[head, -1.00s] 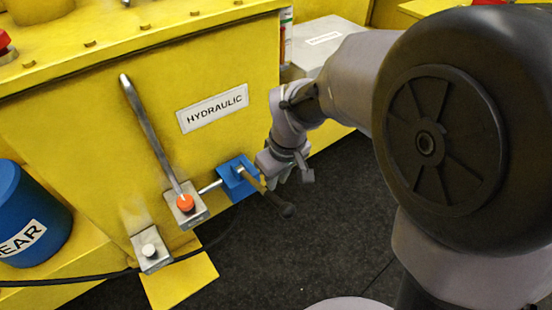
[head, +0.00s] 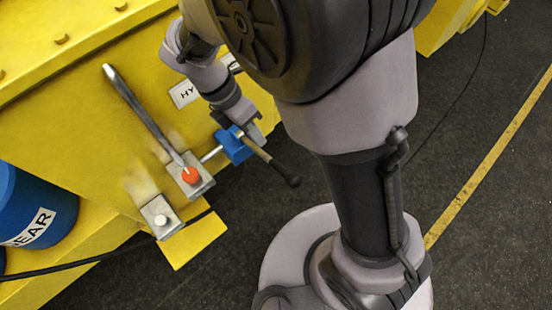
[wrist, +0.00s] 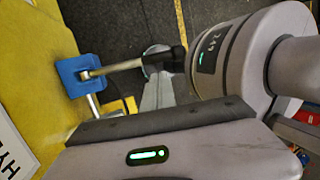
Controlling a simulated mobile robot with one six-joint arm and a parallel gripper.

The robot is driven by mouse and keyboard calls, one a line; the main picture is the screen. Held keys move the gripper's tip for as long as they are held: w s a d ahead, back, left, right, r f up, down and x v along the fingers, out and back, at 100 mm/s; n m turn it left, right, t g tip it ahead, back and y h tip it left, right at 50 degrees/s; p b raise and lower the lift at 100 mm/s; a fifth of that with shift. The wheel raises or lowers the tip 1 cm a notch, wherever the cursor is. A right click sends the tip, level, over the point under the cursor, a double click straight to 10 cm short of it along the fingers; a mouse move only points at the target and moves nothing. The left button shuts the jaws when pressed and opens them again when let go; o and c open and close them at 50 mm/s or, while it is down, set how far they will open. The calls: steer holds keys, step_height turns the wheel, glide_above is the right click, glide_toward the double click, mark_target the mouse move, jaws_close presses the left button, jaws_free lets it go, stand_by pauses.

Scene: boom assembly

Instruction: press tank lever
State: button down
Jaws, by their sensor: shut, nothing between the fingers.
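A yellow hydraulic tank (head: 95,130) carries a blue valve block (head: 231,146) with a brass-coloured lever ending in a black knob (head: 292,181). The lever sticks out from the block toward the lower right. The block (wrist: 80,75) and lever (wrist: 115,68) also show in the wrist view. A longer metal lever (head: 142,114) leans up from a grey bracket with an orange knob (head: 190,175). My gripper (head: 246,130) is shut and empty, just above the blue block and the near end of its lever. I cannot tell whether it touches the lever.
A small grey bracket (head: 161,215) with a white knob is lower left on the tank. A blue drum (head: 40,205) stands at the far left. A black cable (head: 95,262) runs along the base. The dark floor (head: 460,150) at right is free.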

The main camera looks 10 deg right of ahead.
mark_target(281, 169)
steer(key=x, duration=1.2)
steer(key=shift+s+d+f+b, duration=0.15)
steer(key=shift+f+b, duration=0.15)
